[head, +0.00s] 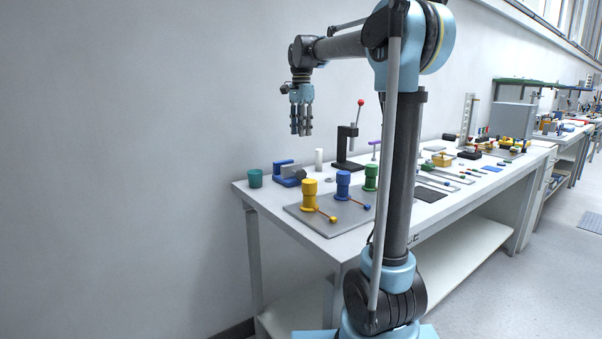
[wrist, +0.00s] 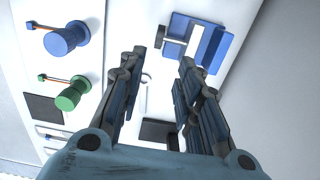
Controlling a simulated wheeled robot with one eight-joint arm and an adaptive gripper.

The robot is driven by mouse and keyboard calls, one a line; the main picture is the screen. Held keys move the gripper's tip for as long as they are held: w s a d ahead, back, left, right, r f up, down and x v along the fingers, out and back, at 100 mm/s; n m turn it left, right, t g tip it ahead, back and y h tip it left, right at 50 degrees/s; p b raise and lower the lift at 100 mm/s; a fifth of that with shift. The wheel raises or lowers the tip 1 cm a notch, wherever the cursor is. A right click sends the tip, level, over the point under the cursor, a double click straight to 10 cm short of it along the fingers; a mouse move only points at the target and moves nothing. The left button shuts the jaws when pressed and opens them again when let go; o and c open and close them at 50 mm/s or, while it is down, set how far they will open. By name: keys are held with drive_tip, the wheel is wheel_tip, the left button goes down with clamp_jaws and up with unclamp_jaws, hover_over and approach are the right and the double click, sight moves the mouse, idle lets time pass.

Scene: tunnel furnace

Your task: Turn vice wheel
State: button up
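The blue vice (head: 284,168) stands near the back left of the white table, with a grey round part on its right side that looks like its wheel (head: 299,173). In the wrist view the blue vice (wrist: 212,44) is at the top, beyond the fingertips, with a pale block and a dark part on its left.
A green cup (head: 255,178) is left of the vice. A white cylinder (head: 319,159) and a black lever press (head: 347,148) are to the right. The wall is close behind.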

sight(301, 175)
wheel_tip(301, 175, down, 16)
idle(0.6)
drive_tip(key=shift+c, duration=0.3)
clamp_jaws()
